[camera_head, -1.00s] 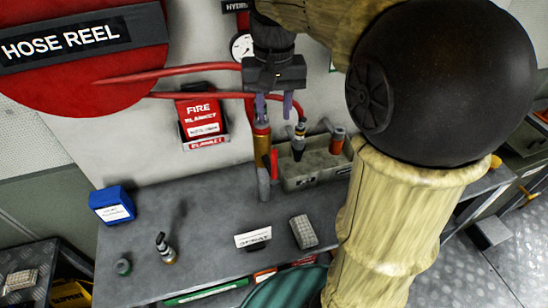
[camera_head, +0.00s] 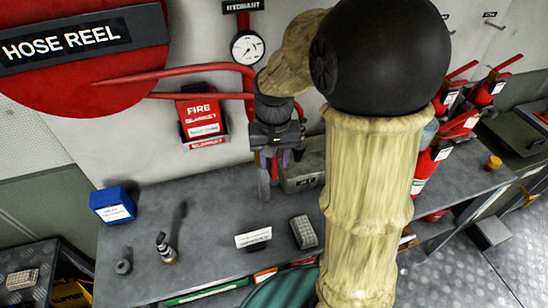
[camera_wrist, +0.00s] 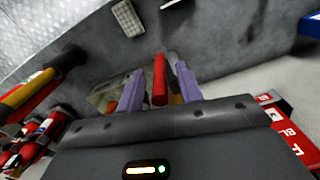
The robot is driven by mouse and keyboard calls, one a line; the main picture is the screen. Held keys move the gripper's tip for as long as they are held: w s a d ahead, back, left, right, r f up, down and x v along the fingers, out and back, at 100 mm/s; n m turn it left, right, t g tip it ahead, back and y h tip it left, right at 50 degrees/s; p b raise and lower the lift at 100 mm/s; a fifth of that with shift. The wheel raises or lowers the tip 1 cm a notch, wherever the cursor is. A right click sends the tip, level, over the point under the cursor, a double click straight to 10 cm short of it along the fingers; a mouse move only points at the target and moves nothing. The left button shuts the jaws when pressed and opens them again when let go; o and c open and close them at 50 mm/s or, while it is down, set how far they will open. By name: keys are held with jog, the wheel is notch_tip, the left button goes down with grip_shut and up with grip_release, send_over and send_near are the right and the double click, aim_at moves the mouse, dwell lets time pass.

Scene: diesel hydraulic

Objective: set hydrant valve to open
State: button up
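The hydrant sign (camera_head: 243,6) and a round white gauge (camera_head: 247,47) are on the wall in the head view, on a vertical red pipe. My gripper (camera_head: 273,163) is below the gauge, in front of the lower pipe, and hides most of the valve. In the wrist view my gripper (camera_wrist: 160,88) has its two purple fingers apart. A red bar, apparently the valve handle (camera_wrist: 159,80), stands between them with gaps on both sides. A grey pipe end (camera_head: 263,187) shows below the gripper. Whether the fingers touch the bar cannot be told from the head view.
A grey bin (camera_head: 300,182) stands right of my gripper on the grey bench (camera_head: 210,205). The bench also holds a blue box (camera_head: 113,205), a small bottle (camera_head: 165,249) and a keypad-like block (camera_head: 303,231). Red hoses run along the wall behind my gripper.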

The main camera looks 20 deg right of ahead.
grip_shut()
